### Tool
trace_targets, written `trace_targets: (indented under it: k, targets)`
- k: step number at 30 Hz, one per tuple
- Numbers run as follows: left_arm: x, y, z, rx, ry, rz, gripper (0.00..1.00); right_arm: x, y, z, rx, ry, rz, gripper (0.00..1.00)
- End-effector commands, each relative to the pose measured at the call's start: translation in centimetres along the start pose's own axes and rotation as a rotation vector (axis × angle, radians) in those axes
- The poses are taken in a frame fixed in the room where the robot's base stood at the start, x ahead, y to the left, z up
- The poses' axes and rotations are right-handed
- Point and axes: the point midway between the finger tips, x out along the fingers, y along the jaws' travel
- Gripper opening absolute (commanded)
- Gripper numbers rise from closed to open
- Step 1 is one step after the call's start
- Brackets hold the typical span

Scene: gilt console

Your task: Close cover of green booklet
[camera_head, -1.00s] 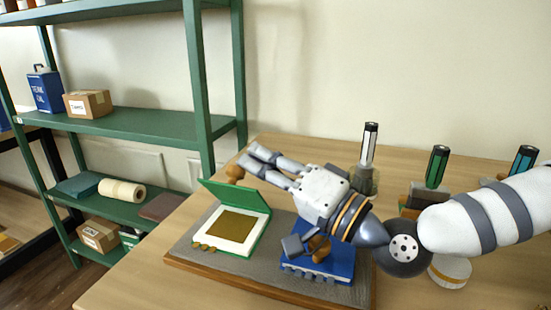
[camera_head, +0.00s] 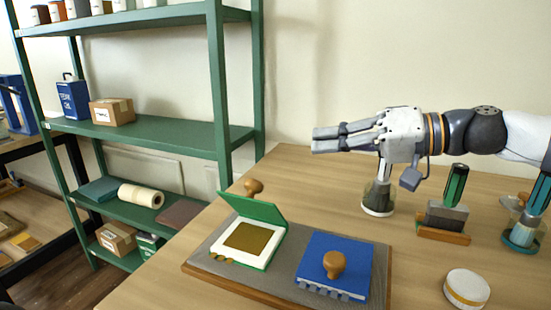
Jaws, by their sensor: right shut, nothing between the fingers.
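The green booklet (camera_head: 250,242) lies on a grey mat board (camera_head: 280,283) on the table. Its green cover (camera_head: 252,207) stands raised and tilted along the back edge, and white and gold pages show inside. My right gripper (camera_head: 316,141) is shut and empty. It is in the air behind and to the right of the booklet, clear of the cover, pointing left. My left gripper is not in the picture.
A closed blue booklet (camera_head: 350,255) with a wooden knob (camera_head: 334,264) on it lies right of the green one. Another wooden knob (camera_head: 253,187) stands behind the green cover. Jars, a green-handled tool (camera_head: 455,183) and a round white tin (camera_head: 467,288) stand at right. Green shelving (camera_head: 150,135) is at left.

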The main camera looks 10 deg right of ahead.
Motion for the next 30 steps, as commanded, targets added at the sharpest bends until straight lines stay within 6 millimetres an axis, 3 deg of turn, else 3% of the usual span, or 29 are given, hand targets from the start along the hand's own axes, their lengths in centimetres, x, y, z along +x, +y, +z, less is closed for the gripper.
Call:
trace_targets:
  k: [3,6,11,21,24,30]
  targets:
    - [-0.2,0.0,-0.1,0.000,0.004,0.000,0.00,-2.2,-0.6,-0.1,-0.034,-0.049,-0.084,0.00]
    - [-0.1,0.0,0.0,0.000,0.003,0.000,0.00,-2.3,-0.9,0.1,-0.046,-0.065,-0.109,0.00]
    - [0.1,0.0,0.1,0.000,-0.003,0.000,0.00,0.4,-1.1,0.5,-0.044,-0.072,-0.109,0.00]
    - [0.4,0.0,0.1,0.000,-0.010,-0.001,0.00,7.7,-1.9,1.0,-0.045,-0.071,-0.108,0.00]
    - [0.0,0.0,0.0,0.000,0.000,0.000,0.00,7.6,-2.0,2.8,-0.044,-0.069,-0.109,0.00]
    - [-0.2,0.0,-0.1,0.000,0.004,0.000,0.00,8.0,-1.9,4.6,-0.045,-0.067,-0.108,0.00]
